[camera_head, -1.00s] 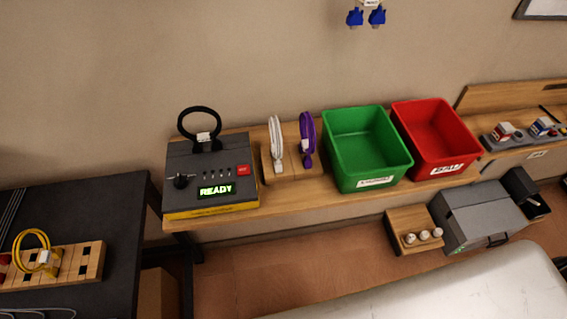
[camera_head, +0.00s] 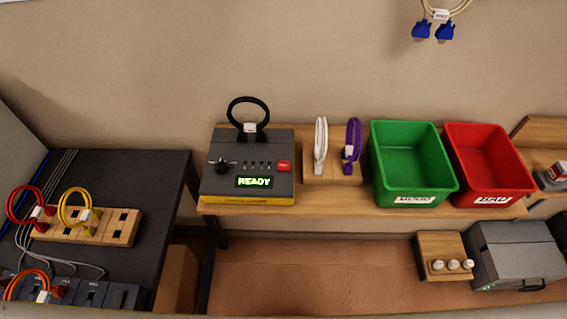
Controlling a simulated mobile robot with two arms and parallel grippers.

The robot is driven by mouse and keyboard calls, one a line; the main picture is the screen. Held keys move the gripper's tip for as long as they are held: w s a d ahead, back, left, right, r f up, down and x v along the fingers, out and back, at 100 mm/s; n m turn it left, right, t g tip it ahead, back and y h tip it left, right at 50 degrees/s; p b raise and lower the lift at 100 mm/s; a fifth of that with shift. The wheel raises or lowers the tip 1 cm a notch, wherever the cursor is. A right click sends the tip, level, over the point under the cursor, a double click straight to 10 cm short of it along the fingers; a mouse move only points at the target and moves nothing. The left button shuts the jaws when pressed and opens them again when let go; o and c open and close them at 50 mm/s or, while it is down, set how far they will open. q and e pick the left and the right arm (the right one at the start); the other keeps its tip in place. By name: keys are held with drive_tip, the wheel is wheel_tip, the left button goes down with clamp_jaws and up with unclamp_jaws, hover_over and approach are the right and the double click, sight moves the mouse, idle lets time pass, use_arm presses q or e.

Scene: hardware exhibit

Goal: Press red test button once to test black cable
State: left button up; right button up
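The grey cable tester (camera_head: 225,180) stands at the left end of the wooden shelf. Its red test button (camera_head: 284,166) is on the right of its upper face. Its green display (camera_head: 254,182) reads READY. The black cable (camera_head: 248,100) forms an upright loop at the back of the tester, with a white tag on it; its plugs appear to sit in the tester. Neither of my grippers is in view.
A white cable (camera_head: 320,143) and a purple cable (camera_head: 353,140) stand in a wooden block right of the tester. A green GOOD bin (camera_head: 413,188) and a red BAD bin (camera_head: 492,190) follow. A dark table (camera_head: 120,175) with coloured cables is at left.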

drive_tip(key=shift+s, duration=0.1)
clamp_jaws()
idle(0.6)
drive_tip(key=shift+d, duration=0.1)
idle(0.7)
